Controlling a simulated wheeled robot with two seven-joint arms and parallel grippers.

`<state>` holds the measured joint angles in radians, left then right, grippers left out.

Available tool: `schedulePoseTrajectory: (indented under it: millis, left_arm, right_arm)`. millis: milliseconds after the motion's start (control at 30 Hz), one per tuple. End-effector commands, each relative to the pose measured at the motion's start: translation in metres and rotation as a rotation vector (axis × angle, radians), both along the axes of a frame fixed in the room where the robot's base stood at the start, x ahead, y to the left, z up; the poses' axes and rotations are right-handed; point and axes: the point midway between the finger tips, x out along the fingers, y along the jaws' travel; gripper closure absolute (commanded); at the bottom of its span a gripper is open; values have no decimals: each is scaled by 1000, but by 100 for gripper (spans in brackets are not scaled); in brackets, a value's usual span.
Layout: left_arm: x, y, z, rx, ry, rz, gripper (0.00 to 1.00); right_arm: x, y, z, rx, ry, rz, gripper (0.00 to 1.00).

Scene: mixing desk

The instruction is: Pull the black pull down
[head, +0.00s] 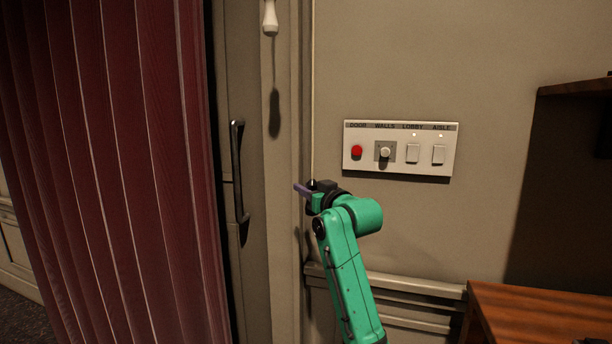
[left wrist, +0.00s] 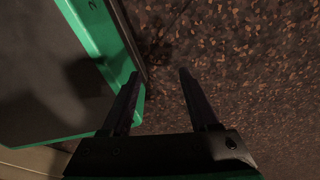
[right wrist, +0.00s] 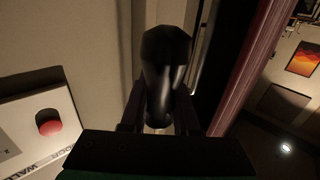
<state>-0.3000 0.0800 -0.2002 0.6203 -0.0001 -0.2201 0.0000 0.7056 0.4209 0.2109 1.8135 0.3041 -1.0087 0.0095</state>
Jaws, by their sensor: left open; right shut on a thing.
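The black pull (right wrist: 165,70) is a dark, rounded handle that fills the middle of the right wrist view. My right gripper (right wrist: 160,112) is shut on it, with one finger on each side. In the head view my right gripper (head: 312,190) is in front of the wall left of the switch panel, at the lower end of a thin pale cord (head: 313,100) that runs up out of view. The pull is mostly hidden there by the gripper. My left gripper (left wrist: 160,80) is open and empty above the speckled floor, and is not in the head view.
A white pull (head: 270,17) hangs at the top, left of the cord. A switch panel (head: 401,148) with a red button (head: 356,151) is on the wall to the right. A dark door handle (head: 238,175) and a red curtain (head: 120,160) are left. A wooden desk (head: 540,315) stands lower right.

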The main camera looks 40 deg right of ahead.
Motion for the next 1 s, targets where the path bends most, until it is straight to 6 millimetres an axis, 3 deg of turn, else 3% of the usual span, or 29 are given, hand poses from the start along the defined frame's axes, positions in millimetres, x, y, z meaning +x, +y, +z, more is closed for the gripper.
schedulePoseTrajectory:
  millis: [33, 100, 300, 433, 800, 833, 900, 1000]
  left_arm:
    - [0, 0, -15, 0, 0, 0, 39]
    - [0, 0, -22, 0, 0, 0, 39]
    - [-1, 0, -34, 0, 2, 0, 39]
    - [13, -2, -31, -1, -5, 7, 39]
    - [16, -3, -30, -1, -2, 8, 39]
    - [16, -3, -30, -1, -2, 8, 39]
    - [16, -3, -30, -1, -2, 8, 39]
    - [15, -3, -30, -1, -2, 8, 39]
  right_arm:
    - [0, 0, -23, 1, 6, 1, 100]
    - [0, 0, -36, 1, 6, 0, 100]
    - [0, 0, -60, 0, 4, 0, 100]
    - [0, 0, -65, -1, 2, 0, 100]
    - [0, 0, -65, 0, 0, 0, 100]
    - [0, 0, -65, 0, 0, 0, 67]
    - [0, 0, -65, 0, 0, 0, 40]
    - [0, 0, -65, 0, 0, 0, 40]
